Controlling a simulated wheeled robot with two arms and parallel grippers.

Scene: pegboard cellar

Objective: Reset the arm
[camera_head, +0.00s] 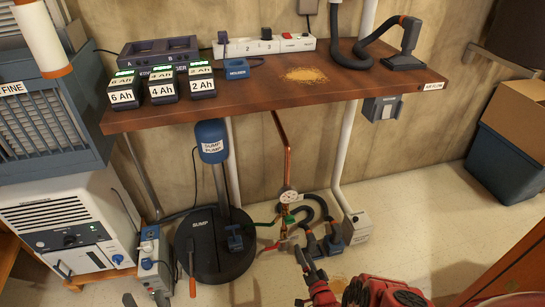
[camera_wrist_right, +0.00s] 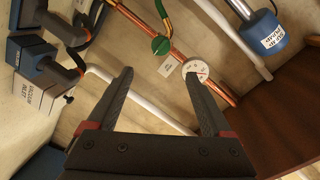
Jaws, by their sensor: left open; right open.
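My right gripper (camera_head: 304,262) reaches in from the bottom of the head view, below the copper pipe and gauge. In the right wrist view my right gripper (camera_wrist_right: 159,78) has its two dark fingers spread, with nothing between them. The pressure gauge (camera_wrist_right: 195,71) shows behind its right fingertip; I cannot tell the distance. My left gripper (camera_head: 145,299) shows only in part at the bottom left edge of the head view, beside the grey box on the floor. Its fingers are apart, and I see nothing held.
A wooden shelf (camera_head: 245,98) carries battery packs, a charger, a power strip and a vacuum hose. Below it stand a sump pit cover (camera_head: 205,262), the gauge (camera_head: 288,197) on copper pipe and a white pipe. A white dehumidifier (camera_head: 65,225) is at left. Floor at right (camera_head: 430,220) is clear.

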